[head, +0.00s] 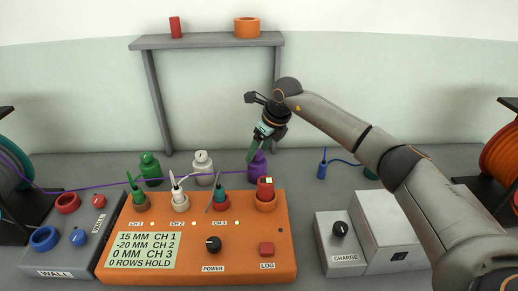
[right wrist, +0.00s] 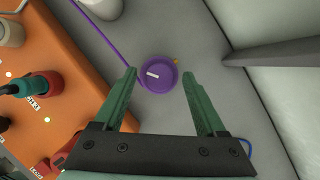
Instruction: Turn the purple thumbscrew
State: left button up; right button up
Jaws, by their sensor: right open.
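The purple thumbscrew (head: 258,165) stands on the grey bench behind the orange box, to the right of a white one and a green one. In the right wrist view its round purple top (right wrist: 160,77) shows a white mark, with a small yellow pointer beside it. My right gripper (head: 257,151) is above it, pointing down. In the right wrist view its two green fingers are open, with the purple top between and just beyond their tips (right wrist: 159,73). I cannot tell whether they touch it. My left gripper is not in view.
The orange box (head: 190,270) with several plugs stands in front. A white thumbscrew (head: 203,165) and a green one (head: 151,168) stand left; a purple cable (head: 95,188) runs leftward. A grey shelf frame (head: 155,95) rises behind. A charge box (head: 340,255) stands right.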

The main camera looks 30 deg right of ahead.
jog(key=v, duration=1.2)
jog(key=shift+s+r, duration=0.15)
jog(key=shift+r, duration=0.1)
